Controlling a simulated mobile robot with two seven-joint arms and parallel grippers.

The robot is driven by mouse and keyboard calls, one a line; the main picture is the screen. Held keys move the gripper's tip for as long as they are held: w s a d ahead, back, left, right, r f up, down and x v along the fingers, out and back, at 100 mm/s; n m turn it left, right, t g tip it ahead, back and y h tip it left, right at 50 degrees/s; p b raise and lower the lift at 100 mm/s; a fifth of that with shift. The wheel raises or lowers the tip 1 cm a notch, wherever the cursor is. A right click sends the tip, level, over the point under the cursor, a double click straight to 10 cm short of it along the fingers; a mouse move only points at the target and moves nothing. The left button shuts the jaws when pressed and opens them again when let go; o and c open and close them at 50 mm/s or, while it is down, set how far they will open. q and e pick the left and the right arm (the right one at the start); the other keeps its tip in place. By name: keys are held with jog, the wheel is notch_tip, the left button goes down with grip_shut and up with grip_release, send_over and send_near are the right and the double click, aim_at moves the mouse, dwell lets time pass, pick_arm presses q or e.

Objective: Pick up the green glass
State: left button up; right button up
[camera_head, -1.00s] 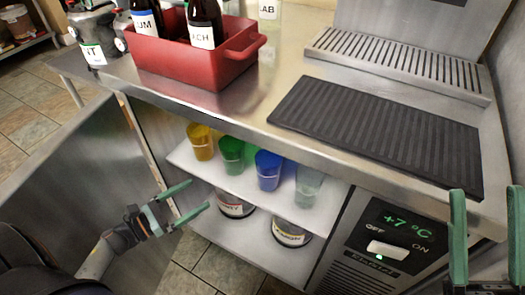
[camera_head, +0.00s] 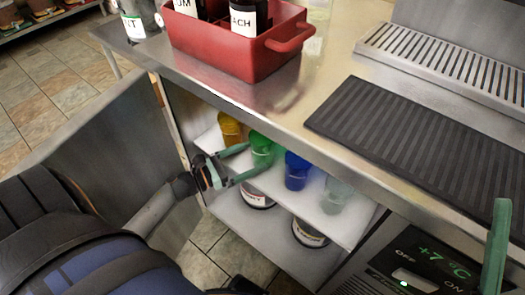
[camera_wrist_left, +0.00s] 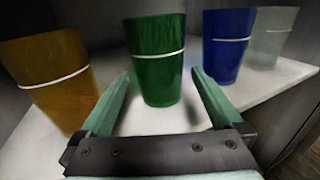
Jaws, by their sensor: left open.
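The green glass (camera_head: 261,148) stands upright on the upper shelf of the open cabinet, between the yellow glass (camera_head: 230,128) and the blue glass (camera_head: 297,170). My left gripper (camera_head: 242,163) is open, its fingers pointing at the green glass. In the left wrist view the green glass (camera_wrist_left: 155,60) stands straight ahead between the lines of the two open fingers (camera_wrist_left: 160,92), with its lower part near the fingertips. Nothing is held in the left gripper. In the head view only one finger of my right gripper (camera_head: 497,245) shows at the right edge.
A clear glass (camera_head: 336,195) stands right of the blue one on the shelf (camera_head: 214,139). Labelled containers (camera_head: 309,233) sit on the lower shelf. The steel counter (camera_head: 270,90) overhangs the glasses and carries a red crate (camera_head: 262,62) with bottles.

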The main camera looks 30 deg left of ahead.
aim_at(263, 152)
pick_arm(q)
jog(key=x, duration=0.4)
jog(key=shift+w, duration=0.1)
jog(key=c, duration=1.4)
